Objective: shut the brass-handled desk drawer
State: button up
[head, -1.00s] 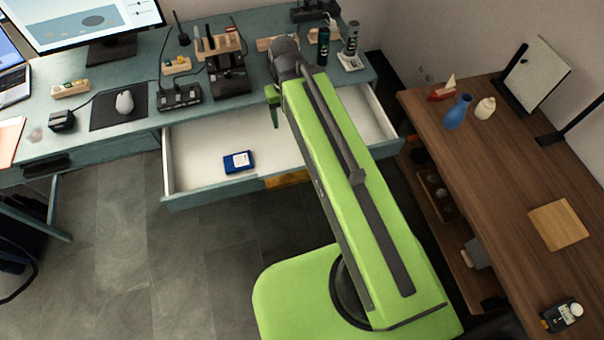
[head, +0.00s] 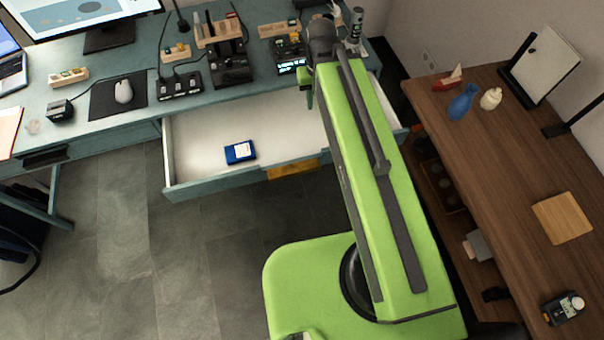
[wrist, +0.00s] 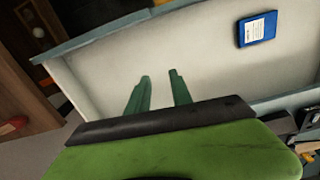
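The desk drawer (head: 218,181) is pulled out from the teal desk, and its white inside shows. The brass handle (head: 293,169) is on the middle of its front, left of my arm. A blue box (head: 240,152) lies in the drawer; it also shows in the wrist view (wrist: 258,29). My arm crosses over the right part of the drawer and hides some of it. In the wrist view my gripper (wrist: 160,76) has its two green fingers apart with nothing between them, over the pale drawer inside. Its fingertips are mostly hidden in the head view.
The desk top (head: 135,127) bears a monitor, a mouse (head: 123,91) on a black mat and several small devices. A wooden table (head: 495,165) with a blue vase (head: 463,101) stands close on the right. The floor (head: 145,250) in front of the drawer's left part is clear.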

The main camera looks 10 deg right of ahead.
aim_at(289, 140)
jog(key=z, duration=1.3)
jog(key=k, duration=1.35)
jog(key=u, duration=1.5)
jog(key=i, duration=0.6)
jog(key=u, duration=0.05)
jog(key=k, duration=0.6)
jog(key=z, duration=0.1)
